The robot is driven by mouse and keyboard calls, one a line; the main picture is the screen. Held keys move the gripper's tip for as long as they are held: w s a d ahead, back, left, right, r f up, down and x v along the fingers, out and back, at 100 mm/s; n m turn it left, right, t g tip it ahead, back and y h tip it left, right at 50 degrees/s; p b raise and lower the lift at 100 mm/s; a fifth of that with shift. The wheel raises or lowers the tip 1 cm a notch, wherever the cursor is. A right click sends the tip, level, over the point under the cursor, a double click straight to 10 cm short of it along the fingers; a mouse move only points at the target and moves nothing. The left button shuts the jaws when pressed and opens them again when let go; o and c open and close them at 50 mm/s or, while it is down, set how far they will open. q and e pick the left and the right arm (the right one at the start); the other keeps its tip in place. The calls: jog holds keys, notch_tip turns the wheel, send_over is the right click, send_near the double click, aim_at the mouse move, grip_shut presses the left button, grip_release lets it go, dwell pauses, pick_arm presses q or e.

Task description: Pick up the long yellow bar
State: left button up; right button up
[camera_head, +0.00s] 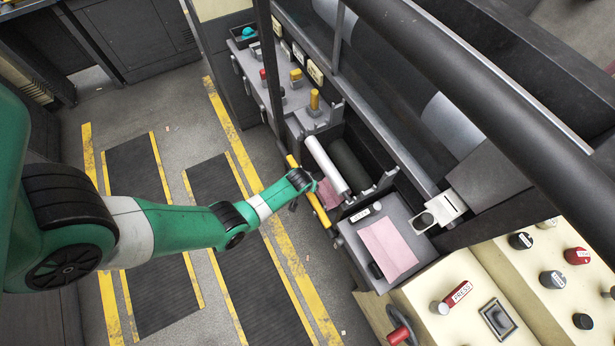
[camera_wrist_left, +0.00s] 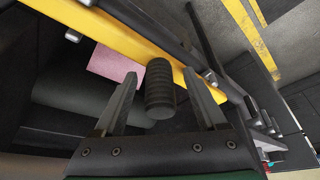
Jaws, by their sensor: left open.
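The long yellow bar (camera_head: 320,210) runs along the front of the felt-roll machine in the head view. In the left wrist view the yellow bar (camera_wrist_left: 130,40) crosses diagonally from upper left to right, beyond my fingers. My left gripper (camera_head: 304,182) is at the bar and hides part of it. In the left wrist view my left gripper (camera_wrist_left: 160,74) is open, with a black ribbed cylinder (camera_wrist_left: 160,92) between its fingers. I cannot tell whether the cylinder touches them or joins the bar. My right gripper is not in view.
A silver roller (camera_head: 328,166) and a dark roller (camera_head: 350,165) lie behind the bar. A pink felt sheet (camera_head: 388,248) lies on a grey plate to the right. A control panel (camera_head: 440,280) stands at lower right.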

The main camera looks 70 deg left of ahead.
pick_arm(q)
grip_shut()
dwell(0.3)
dwell(0.3)
jog(key=shift+r+p, duration=0.5)
jog(key=r+p, duration=0.3)
jog(key=r, duration=0.1)
jog(key=shift+s+d+p, duration=0.15)
jog(key=shift+d+p, duration=0.1)
jog(key=shift+p, duration=0.1)
jog(key=s+d+r+p, duration=0.8)
jog(key=d+p, duration=0.2)
jog(key=p, duration=0.2)
jog(key=shift+d, duration=0.3)
